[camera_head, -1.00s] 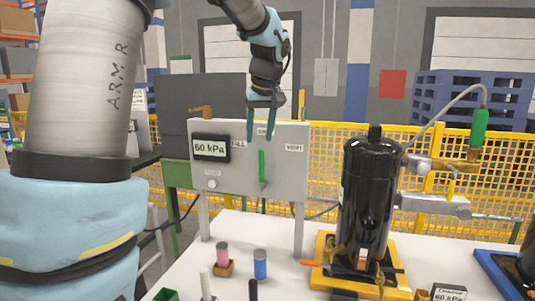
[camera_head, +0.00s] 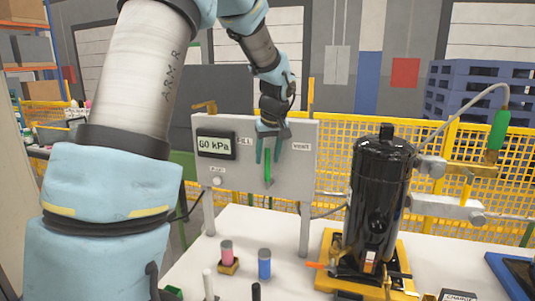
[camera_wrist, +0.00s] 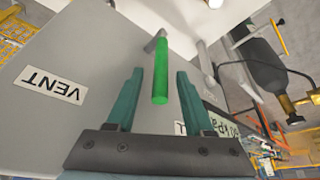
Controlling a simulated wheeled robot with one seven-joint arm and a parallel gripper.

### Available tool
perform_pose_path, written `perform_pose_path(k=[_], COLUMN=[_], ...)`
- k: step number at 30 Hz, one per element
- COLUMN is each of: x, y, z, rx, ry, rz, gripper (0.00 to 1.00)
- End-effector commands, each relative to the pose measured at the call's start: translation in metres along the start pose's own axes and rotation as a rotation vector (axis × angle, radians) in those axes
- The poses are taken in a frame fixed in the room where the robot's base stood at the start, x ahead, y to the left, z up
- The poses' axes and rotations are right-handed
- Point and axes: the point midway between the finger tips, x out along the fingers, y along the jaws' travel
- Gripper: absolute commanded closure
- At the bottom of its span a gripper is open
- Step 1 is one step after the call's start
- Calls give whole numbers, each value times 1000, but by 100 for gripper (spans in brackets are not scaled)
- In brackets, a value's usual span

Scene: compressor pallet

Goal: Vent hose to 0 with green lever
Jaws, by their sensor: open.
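The panel's display (camera_head: 216,145) reads 60 kPa. My gripper (camera_head: 267,161) is open in front of the panel, its teal fingers at the lever's height. In the wrist view the green lever (camera_wrist: 160,72) shows between and beyond the open fingertips (camera_wrist: 160,72), with no clear contact. The VENT label (camera_wrist: 50,85) is at the left there. A hose (camera_head: 450,105) with a green end rises beside the black compressor.
The black compressor (camera_head: 377,205) stands on a yellow base right of the panel. A pink-topped piece (camera_head: 227,253) and a blue cylinder (camera_head: 264,264) stand on the white table below the panel. A yellow mesh fence (camera_head: 335,150) runs behind.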

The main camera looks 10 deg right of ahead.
Motion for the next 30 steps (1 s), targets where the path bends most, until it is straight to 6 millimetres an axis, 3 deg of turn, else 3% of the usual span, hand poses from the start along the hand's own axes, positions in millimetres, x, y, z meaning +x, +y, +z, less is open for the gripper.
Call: perform_pose_path(k=[11,24,30], x=[6,5,5], y=[0,0,0], z=[0,0,0], rx=[-1,-1,-1], ry=[0,0,0], rz=[0,0,0], gripper=[49,98,100])
